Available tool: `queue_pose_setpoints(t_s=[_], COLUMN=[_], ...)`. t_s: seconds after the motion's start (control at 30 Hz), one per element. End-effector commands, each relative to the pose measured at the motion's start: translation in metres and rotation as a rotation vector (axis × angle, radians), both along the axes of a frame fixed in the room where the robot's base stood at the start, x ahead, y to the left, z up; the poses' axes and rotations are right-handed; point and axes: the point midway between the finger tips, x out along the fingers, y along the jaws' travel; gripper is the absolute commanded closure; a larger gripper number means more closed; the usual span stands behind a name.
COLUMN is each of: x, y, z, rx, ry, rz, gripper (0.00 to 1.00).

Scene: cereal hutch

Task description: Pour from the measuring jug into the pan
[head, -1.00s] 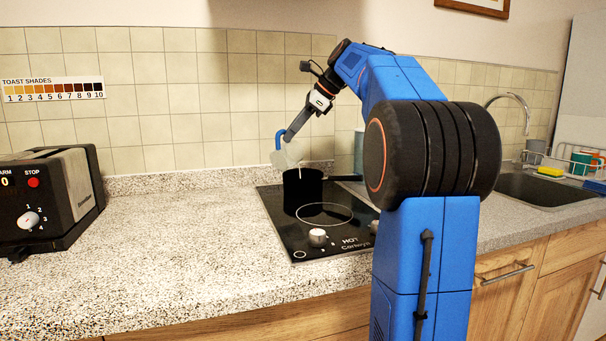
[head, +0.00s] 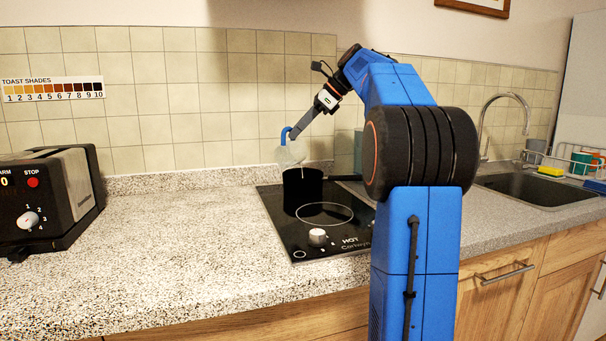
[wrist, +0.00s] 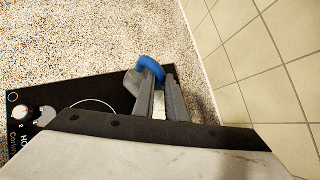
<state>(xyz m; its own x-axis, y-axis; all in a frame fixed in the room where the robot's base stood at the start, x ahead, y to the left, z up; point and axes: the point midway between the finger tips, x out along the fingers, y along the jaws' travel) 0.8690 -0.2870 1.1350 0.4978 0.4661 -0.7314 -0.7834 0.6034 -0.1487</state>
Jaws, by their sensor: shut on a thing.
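The measuring jug (head: 288,157) is clear with a blue handle (head: 285,136). It is tilted above the dark pan (head: 302,190), and a thin pale stream shows between jug and pan. My gripper (head: 293,134) is shut on the blue handle. The handle also shows between the fingertips in the wrist view (wrist: 151,66). The pan stands on the back of the black hob (head: 290,236), its handle pointing right behind my arm. The inside of the pan and the level in the jug cannot be made out.
A black toaster (head: 75,190) stands at the left under a toast shades chart (head: 52,89). The speckled worktop (head: 170,250) between toaster and hob is clear. The tiled wall (head: 225,125) is close behind the jug. A sink (head: 535,188) lies at the right.

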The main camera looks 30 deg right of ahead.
Motion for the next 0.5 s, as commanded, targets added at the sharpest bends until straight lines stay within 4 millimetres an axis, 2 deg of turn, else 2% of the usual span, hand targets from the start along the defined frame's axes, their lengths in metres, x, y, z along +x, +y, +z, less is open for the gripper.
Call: queue_pose_setpoints(t_s=[0.2, 0.3, 0.5], x=[-0.012, -0.015, -0.016], y=[0.034, 0.045, 0.051], z=[-0.002, -0.009, -0.017], rx=[-0.14, -0.248, -0.35], ry=[-0.048, -0.08, -0.111], rz=[0.004, 0.005, 0.0], gripper=[1.0, 1.0, 1.0])
